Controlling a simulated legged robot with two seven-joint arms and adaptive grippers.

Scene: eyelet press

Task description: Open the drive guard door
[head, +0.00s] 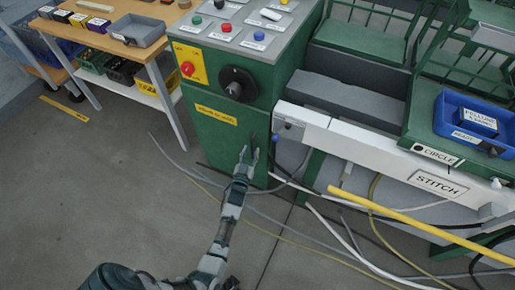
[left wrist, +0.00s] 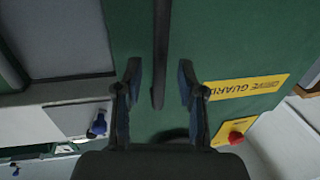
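The drive guard door (head: 218,146) is the green front panel of the cabinet, with a yellow label (head: 216,115); it looks shut. Its dark vertical handle (head: 253,138) is near the door's right edge. My left gripper (head: 249,155) is in front of the door at the handle. In the left wrist view the handle (left wrist: 161,45) runs between the two spread fingers of my left gripper (left wrist: 160,85), with a gap on each side. I cannot tell how deep the fingers reach around it. The label (left wrist: 245,87) shows upside down there. My right gripper is not in view.
Above the door are a red knob (head: 187,68) on a yellow plate and a black rotary dial (head: 237,84). A white beam (head: 340,138) and yellow bar (head: 420,222) stand to the right. Cables (head: 300,215) lie on the floor. A wooden bench (head: 105,42) is at left.

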